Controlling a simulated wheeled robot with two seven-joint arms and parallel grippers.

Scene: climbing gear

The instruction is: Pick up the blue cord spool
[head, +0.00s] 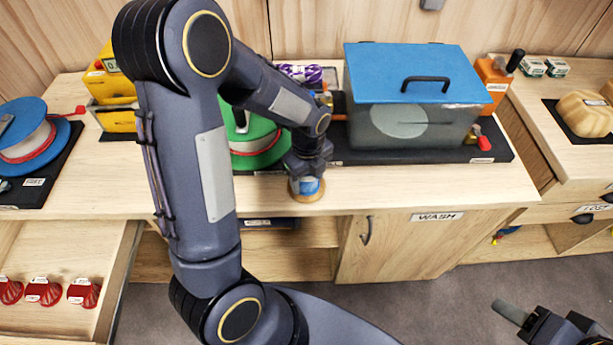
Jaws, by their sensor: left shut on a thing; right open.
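The blue cord spool (309,188) is a small spool with blue winding and a tan, wood-like flange, near the front edge of the bench. My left gripper (308,178) points down from above and is shut on it, hiding its upper part. I cannot tell whether the spool touches the bench top or hangs just above it. My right gripper (515,318) is at the lower right over the floor, open and away from the bench, partly cut off by the picture edge.
A green reel (262,157) stands left of the spool, partly behind my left arm. A grey tank with a blue lid (405,75) stands on a dark mat (352,156) behind right. A large blue reel (22,112) is far left. An open drawer (112,285) juts out lower left.

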